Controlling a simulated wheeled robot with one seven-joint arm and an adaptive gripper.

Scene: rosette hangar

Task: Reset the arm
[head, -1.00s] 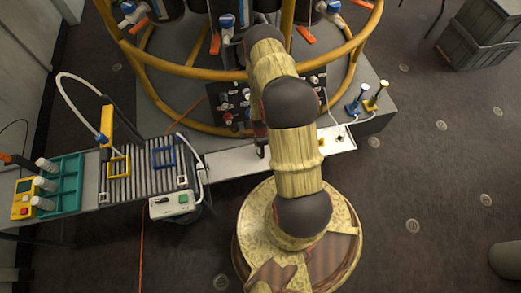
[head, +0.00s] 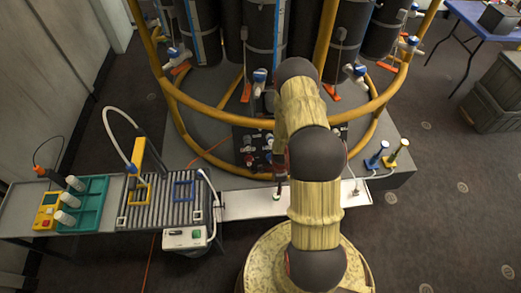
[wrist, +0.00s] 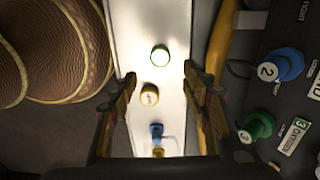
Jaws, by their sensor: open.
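My arm, tan with dark joints, reaches forward over the white tray (head: 245,204) in the head view. My gripper (wrist: 160,78) is open in the wrist view, and nothing is between its fingers. It points down over the white strip, where a green-rimmed white cap (wrist: 160,55) and a yellow cap (wrist: 149,94) show beyond or between the fingers. In the head view my arm hides most of the gripper.
A control panel with a blue knob (wrist: 287,65) and a green knob (wrist: 259,125) is close on the right. Yellow rail (head: 215,112) and tanks stand behind. A roller conveyor (head: 160,200) and teal rack (head: 90,205) lie left. Open floor is on the right.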

